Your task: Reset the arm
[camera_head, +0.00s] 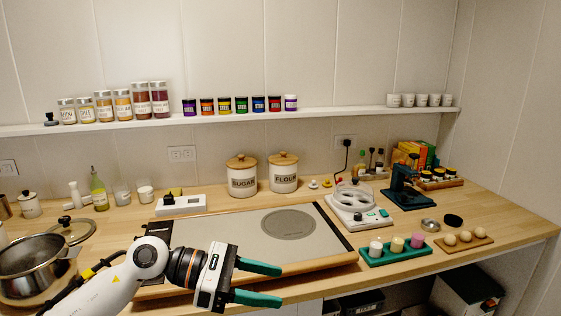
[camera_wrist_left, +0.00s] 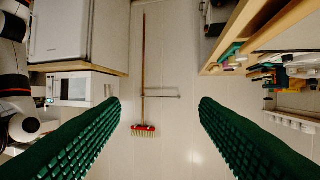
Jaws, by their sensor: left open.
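My left gripper (camera_head: 281,285) reaches in from the lower left of the head view, in front of the counter's front edge. Its two green fingers are spread apart and point to the right. My right gripper is in neither view.
The wooden counter (camera_head: 520,222) holds a steel pot (camera_head: 35,262), sugar and flour jars, a white device (camera_head: 357,208) and a green tray (camera_head: 397,256) of small cups. A shelf (camera_head: 340,109) of jars runs above. A broom (camera_wrist_left: 143,128) shows in the wrist view.

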